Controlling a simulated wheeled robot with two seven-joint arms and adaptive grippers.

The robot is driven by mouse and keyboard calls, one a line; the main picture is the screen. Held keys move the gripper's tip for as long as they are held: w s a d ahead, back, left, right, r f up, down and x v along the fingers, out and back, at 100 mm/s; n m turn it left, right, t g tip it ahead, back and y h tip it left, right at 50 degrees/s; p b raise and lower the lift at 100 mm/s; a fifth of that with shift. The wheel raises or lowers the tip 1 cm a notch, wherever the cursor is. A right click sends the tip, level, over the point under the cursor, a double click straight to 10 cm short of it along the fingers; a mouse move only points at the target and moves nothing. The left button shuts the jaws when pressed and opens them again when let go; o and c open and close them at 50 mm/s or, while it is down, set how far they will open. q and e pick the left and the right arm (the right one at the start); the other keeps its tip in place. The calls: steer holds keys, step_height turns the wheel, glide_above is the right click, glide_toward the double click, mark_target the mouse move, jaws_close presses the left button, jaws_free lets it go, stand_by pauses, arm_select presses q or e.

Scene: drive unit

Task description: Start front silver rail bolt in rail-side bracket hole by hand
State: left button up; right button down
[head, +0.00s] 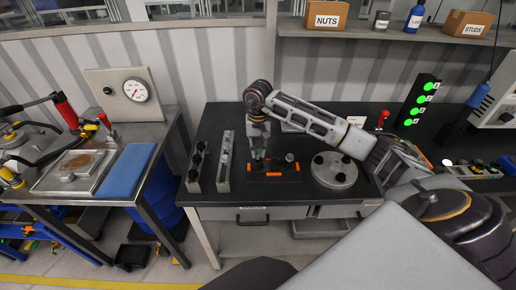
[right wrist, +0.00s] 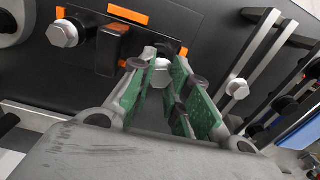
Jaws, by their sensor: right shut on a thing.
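My right gripper (head: 259,167) points down over the left part of a black tray with orange corner marks (head: 289,178). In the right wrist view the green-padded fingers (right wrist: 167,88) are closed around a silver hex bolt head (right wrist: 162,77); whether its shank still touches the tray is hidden. Another silver bolt (right wrist: 62,33) is in the tray, beside a black block (right wrist: 110,46). A silver rail (head: 225,165) lies left of the tray; a silver hex head (right wrist: 237,88) shows near it in the wrist view. The bracket hole cannot be made out. My left gripper is not in view.
A dark rail (head: 195,168) lies left of the silver one. A round grey flange (head: 334,170) stands right of the tray, under my forearm. A green-light stack (head: 419,101) and a red-topped item (head: 383,117) are at the right. The bench (head: 237,116) is clear behind the rails.

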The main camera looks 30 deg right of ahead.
steer(key=shift+n, duration=0.5)
steer(key=shift+f+n+b, duration=0.1)
steer(key=shift+n+b, duration=0.95)
steer(key=shift+n, duration=0.45)
steer(key=shift+n+b, duration=0.4)
steer(key=shift+n, duration=0.2)
steer(key=shift+n+b, duration=0.7)
steer(key=shift+n, duration=0.4)
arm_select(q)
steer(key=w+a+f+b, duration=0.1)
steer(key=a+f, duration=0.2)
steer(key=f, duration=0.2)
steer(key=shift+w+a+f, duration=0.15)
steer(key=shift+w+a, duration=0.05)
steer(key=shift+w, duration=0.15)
arm_select(e)
steer(key=shift+n, duration=1.1)
